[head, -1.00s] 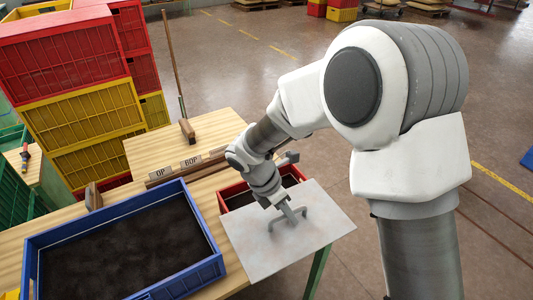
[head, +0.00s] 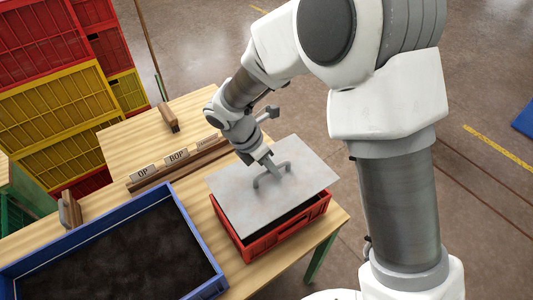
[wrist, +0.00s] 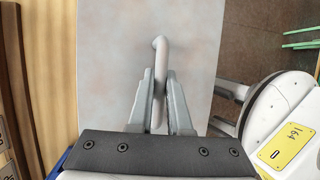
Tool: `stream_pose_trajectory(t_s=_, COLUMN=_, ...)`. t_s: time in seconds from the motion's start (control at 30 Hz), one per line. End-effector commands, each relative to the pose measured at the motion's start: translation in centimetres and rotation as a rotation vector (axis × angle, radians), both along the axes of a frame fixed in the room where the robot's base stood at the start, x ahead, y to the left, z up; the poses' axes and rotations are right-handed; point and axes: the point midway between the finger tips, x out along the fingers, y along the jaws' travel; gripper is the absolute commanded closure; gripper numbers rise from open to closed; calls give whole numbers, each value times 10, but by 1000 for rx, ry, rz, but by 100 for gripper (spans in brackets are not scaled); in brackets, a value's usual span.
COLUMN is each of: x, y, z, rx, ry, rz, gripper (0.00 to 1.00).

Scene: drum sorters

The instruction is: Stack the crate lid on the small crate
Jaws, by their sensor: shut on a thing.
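The crate lid is a flat pale grey plate (head: 242,203) with a bent grey handle. It also fills the middle of the wrist view (wrist: 115,50). My gripper (head: 268,165) is shut on the lid's handle (wrist: 159,60), with a finger on each side of it in the wrist view. The small crate (head: 290,230) is red with a dark inside, on the front right part of the wooden table. The lid is over the crate and covers most of its opening. It looks turned relative to the rim. I cannot tell whether lid and rim touch.
A large blue crate (head: 205,288) with dark contents stands left of the red crate. Behind are a wooden rail with labels (head: 176,157) and a brush (head: 168,117). Red and yellow crates (head: 55,100) are stacked at the far left. Open floor lies to the right.

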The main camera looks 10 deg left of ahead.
Motion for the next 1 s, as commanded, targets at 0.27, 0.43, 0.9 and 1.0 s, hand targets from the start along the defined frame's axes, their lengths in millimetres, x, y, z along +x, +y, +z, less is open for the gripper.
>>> stream_pose_trajectory(t_s=0.27, x=0, y=0, z=0, rx=0, ry=0, rz=0, gripper=100)
stream_pose_trajectory(t_s=0.43, x=0, y=0, z=0, rx=0, ry=0, rz=0, gripper=100)
stream_pose_trajectory(t_s=0.9, x=0, y=0, z=-13, rx=-4, ry=-2, rz=1, gripper=100)
stream_pose_trajectory(t_s=1.0, x=0, y=0, z=-20, rx=-4, ry=-1, rz=1, gripper=100)
